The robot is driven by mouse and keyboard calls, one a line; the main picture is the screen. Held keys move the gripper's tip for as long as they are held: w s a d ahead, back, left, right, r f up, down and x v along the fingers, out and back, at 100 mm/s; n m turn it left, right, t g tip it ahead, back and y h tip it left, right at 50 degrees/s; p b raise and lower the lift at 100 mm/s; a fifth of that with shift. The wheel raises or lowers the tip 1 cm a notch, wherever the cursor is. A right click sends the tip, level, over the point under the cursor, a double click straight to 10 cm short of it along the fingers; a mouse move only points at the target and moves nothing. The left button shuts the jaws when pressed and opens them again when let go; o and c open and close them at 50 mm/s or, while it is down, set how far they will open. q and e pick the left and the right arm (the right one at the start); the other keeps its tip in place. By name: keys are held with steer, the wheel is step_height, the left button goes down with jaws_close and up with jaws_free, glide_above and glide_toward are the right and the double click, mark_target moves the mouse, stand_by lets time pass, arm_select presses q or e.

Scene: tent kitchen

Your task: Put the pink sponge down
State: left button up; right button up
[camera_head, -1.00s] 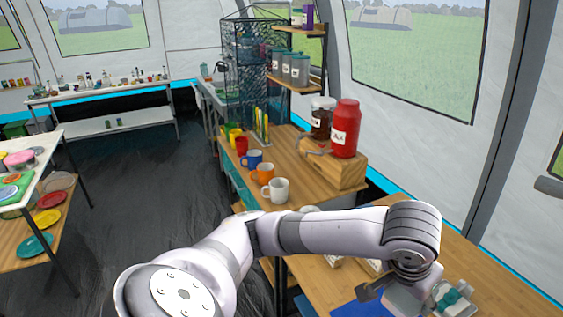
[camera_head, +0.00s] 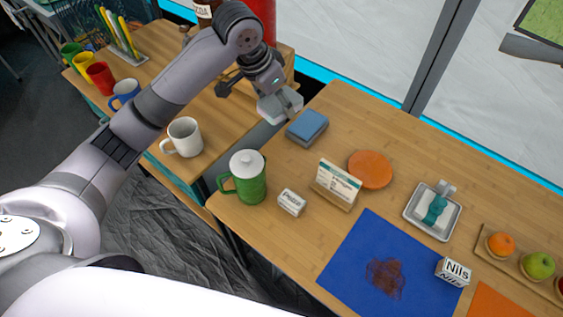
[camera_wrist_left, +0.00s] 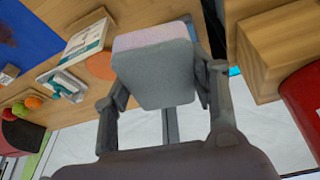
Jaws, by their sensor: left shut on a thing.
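My left gripper (camera_head: 268,90) is shut on the pink sponge (camera_head: 281,106), a pale block. In the left wrist view the sponge (camera_wrist_left: 155,75) sits between the two fingers, with a grey face and a pale pink upper edge. In the head view it is at the far left corner of the wooden table (camera_head: 250,217), close beside a blue sponge-like block (camera_head: 308,126). I cannot tell whether the pink sponge touches the table. My right gripper is not in view.
A green lidded jug (camera_head: 247,178), a white name block (camera_head: 292,202), a standing card (camera_head: 337,184), an orange disc (camera_head: 370,169) and a tray (camera_head: 411,213) stand nearby. A stained blue mat (camera_head: 345,265) lies in front. A white mug (camera_head: 184,138) stands left.

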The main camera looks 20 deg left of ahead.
arm_select(q)
steer(key=w+f, duration=0.1)
steer(key=w+f+m+b, duration=0.1)
steer(key=f, duration=0.1)
steer(key=shift+w+d+m+h, duration=0.1)
steer(key=shift+d+m+h, duration=0.05)
steer(key=shift+m+h, duration=0.15)
steer(key=shift+w+f+m, duration=0.2)
steer(key=shift+f+m, duration=0.05)
steer(key=shift+m, duration=0.05)
glide_above(286, 158)
steer(key=f, duration=0.9)
steer(key=s+a+f, duration=0.1)
steer(key=f, duration=0.4)
steer(key=shift+f, duration=0.25)
steer(key=shift+w+f, duration=0.1)
steer(key=shift+f, duration=0.6)
step_height(286, 158, down, 4)
steer(key=shift+r, duration=0.1)
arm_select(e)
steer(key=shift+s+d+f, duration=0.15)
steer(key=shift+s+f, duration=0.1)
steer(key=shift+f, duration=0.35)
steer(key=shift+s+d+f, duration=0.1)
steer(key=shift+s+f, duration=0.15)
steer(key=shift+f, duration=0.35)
arm_select(q)
steer(key=shift+f, duration=0.35)
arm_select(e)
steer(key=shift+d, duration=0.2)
